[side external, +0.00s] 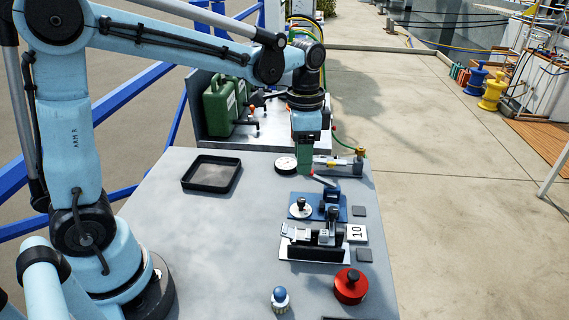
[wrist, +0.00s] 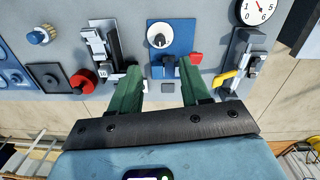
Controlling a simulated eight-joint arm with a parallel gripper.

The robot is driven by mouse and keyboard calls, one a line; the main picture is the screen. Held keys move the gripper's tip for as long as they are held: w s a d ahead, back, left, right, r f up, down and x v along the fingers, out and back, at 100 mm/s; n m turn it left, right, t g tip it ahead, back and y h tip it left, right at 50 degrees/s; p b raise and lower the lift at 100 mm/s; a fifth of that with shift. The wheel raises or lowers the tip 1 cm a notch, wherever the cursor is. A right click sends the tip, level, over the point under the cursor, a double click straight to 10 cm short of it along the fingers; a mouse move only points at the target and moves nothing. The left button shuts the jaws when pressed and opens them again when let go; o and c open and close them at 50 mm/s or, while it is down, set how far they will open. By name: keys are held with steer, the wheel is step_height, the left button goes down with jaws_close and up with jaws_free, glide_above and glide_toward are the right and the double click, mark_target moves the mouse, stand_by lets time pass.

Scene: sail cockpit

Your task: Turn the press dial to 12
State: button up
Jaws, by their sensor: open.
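My gripper (side external: 304,170) points down at the back of the workbench. In the wrist view its two green fingers (wrist: 158,64) are apart, with nothing held between them. A white round dial with a dark knob (side external: 301,208) sits on a blue plate (side external: 333,213); it also shows in the wrist view (wrist: 159,37), beyond the fingertips. A white numbered round face (wrist: 258,10) with a red hand is at the upper right. Which one is the press dial is unclear.
A silver and black fixture (side external: 312,243) with a "10" card (side external: 356,233) stands in front of the blue plate. A red round knob (side external: 350,286), a blue-topped knob (side external: 280,298) and a black tray (side external: 212,174) are also on the bench.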

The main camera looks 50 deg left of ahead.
mark_target(301, 199)
step_height(301, 199, down, 10)
steer(key=shift+s+d+f, duration=0.1)
steer(key=shift+f, duration=0.15)
stand_by(0.4)
jaws_close()
